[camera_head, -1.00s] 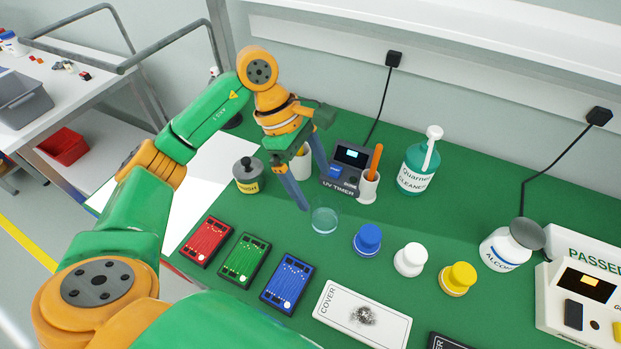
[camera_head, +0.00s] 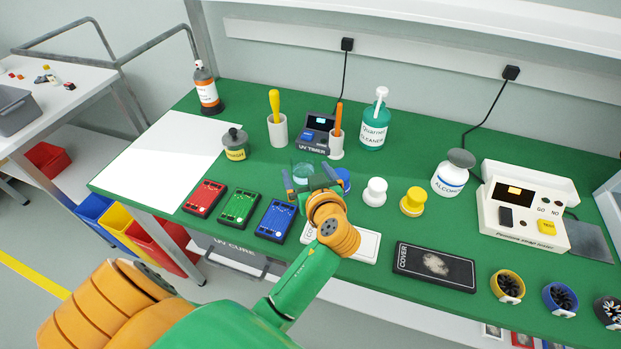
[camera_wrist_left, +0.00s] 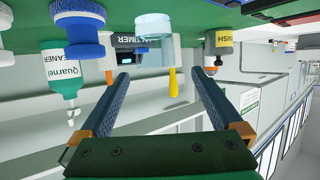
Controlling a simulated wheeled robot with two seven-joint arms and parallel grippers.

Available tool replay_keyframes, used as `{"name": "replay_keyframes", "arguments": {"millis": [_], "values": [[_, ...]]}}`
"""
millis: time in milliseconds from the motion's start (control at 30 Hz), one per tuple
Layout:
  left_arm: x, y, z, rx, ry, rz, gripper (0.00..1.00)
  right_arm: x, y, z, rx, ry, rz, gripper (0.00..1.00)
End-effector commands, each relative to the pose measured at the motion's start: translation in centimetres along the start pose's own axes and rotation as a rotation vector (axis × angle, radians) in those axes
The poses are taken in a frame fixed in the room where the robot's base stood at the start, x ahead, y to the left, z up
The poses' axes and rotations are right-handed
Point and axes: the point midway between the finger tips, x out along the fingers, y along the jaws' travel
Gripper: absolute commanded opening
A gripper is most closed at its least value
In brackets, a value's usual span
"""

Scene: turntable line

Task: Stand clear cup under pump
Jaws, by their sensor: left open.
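The clear cup (camera_head: 303,172) stands upright on the green bench, beside the blue-capped jar. My left gripper (camera_head: 310,179) is open and low at the cup's near side, partly covering it. In the left wrist view, which looks upside down, the cup (camera_wrist_left: 153,42) lies ahead of the open fingers (camera_wrist_left: 160,80), roughly between their lines, with nothing held. The pump bottle (camera_head: 374,132), teal with a white pump head (camera_head: 381,93) and a cleaner label, stands farther back to the right; it also shows in the left wrist view (camera_wrist_left: 66,70). My right gripper is out of view.
The blue-capped jar (camera_head: 344,180) is close to the right finger. White (camera_head: 374,192) and yellow (camera_head: 412,202) jars stand farther right. The UV timer (camera_head: 316,133) and an orange-handled pot (camera_head: 336,145) are behind the cup. Red, green and blue boards lie to the left.

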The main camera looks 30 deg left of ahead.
Motion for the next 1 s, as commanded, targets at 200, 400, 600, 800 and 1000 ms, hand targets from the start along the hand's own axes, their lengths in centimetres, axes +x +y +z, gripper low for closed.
{"name": "replay_keyframes", "arguments": {"millis": [200,400,600,800,1000], "values": [[3.6,0.4,-0.8,0.006,0.006,-0.003,1.00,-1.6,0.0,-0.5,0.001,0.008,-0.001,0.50],[6.3,0.5,-0.4,0.003,0.006,0.001,1.00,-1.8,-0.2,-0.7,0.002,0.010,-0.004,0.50],[6.4,0.6,-0.4,0.003,0.006,0.002,0.97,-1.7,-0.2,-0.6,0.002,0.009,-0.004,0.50],[6.4,0.6,-0.4,0.004,0.006,0.002,0.43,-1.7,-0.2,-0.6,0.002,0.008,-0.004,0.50],[6.4,0.6,-0.4,0.004,0.007,0.002,0.08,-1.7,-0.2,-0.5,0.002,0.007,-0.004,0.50]]}}
